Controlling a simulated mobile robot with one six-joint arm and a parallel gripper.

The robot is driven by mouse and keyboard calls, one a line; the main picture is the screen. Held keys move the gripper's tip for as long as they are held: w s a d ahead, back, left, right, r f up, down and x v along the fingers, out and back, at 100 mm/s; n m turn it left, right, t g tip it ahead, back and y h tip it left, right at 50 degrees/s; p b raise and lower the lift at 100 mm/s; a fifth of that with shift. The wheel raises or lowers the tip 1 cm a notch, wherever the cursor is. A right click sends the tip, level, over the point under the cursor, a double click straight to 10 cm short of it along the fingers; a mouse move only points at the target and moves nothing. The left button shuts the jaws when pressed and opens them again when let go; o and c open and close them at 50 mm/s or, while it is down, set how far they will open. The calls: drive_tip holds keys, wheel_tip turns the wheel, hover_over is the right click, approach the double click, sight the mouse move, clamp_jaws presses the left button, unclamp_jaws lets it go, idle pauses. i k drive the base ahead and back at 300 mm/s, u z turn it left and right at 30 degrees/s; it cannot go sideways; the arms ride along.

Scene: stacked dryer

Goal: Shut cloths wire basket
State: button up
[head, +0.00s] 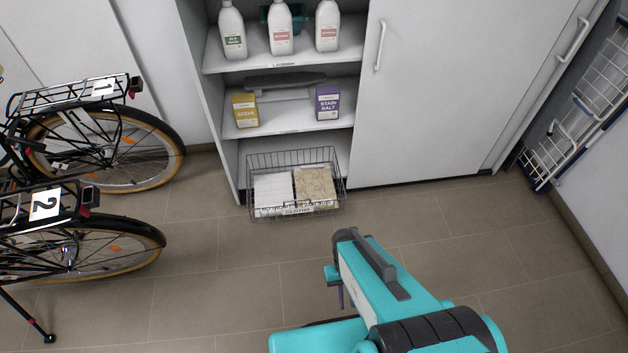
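The cloths wire basket (297,211) is in the head view, at the bottom of the open shelf section. It is pulled out, with its front part sticking out over the floor. It holds a white stack of cloths (273,188) on the left and a beige patterned stack (315,185) on the right. A label is on its front. My gripper (341,296) is below and to the right of the basket in the picture, apart from it. My arm hides most of the gripper, and I cannot tell whether its fingers are open.
Two bicycles (120,150) stand at the left. A closed white cabinet door (430,100) is right of the basket. Bottles (281,30) and boxes (328,103) stand on the shelves above. A wire rack (575,125) is at the right. The tiled floor before the basket is clear.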

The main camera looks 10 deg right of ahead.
sight(300, 210)
drive_tip(key=u, duration=0.25)
drive_tip(key=i, duration=0.9)
drive_tip(key=u, duration=0.7)
drive_tip(key=k, duration=0.25)
drive_tip(key=u, duration=0.2)
